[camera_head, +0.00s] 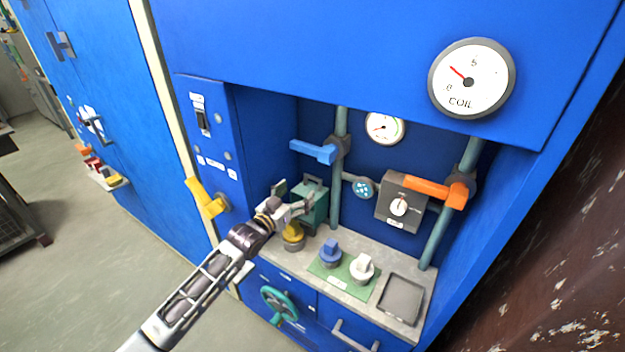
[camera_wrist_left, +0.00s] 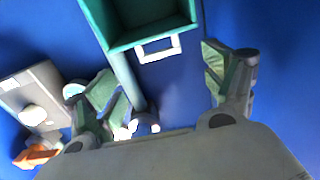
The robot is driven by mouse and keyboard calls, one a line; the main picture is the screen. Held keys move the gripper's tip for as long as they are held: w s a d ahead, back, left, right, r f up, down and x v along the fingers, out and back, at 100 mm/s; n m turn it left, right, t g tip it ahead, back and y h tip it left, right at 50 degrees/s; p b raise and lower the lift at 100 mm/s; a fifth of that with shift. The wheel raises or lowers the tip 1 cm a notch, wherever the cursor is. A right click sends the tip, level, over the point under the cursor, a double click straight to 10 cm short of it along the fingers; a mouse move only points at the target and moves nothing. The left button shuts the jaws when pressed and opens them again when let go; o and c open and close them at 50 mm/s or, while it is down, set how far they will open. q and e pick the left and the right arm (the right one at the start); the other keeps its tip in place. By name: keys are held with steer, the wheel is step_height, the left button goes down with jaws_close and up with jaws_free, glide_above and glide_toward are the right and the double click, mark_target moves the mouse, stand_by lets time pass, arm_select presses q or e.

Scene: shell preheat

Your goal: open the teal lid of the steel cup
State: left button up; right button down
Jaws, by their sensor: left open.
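A teal box-like part (camera_head: 315,208) stands in the recess of the blue cabinet, behind my left gripper. In the left wrist view the teal part (camera_wrist_left: 118,50) is at the top, with a dark hollow and a pale rectangular loop (camera_wrist_left: 158,50) at its edge. I cannot tell lid from cup here, and no steel cup shows clearly. My left gripper (camera_head: 291,199) is open and empty at the near left side of the teal part. Its two green-padded fingers (camera_wrist_left: 160,78) are spread below and beside it, with the loop between them. My right gripper is not in view.
Yellow (camera_head: 293,232), blue (camera_head: 331,250) and white (camera_head: 362,265) knobbed pieces stand on the counter. A blue lever (camera_head: 313,151) is above the gripper. An orange lever (camera_head: 432,189) and grey box (camera_head: 403,207) are to the right. A dark tray (camera_head: 401,298) lies front right.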

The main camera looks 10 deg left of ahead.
mark_target(312, 178)
arm_select(q)
steer(key=shift+x, duration=4.75)
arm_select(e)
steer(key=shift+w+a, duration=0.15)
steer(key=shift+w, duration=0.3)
arm_select(q)
steer(key=c, duration=1.5)
steer(key=shift+o, duration=0.2)
steer(key=shift+s+b, duration=0.15)
steer(key=shift+b, duration=0.15)
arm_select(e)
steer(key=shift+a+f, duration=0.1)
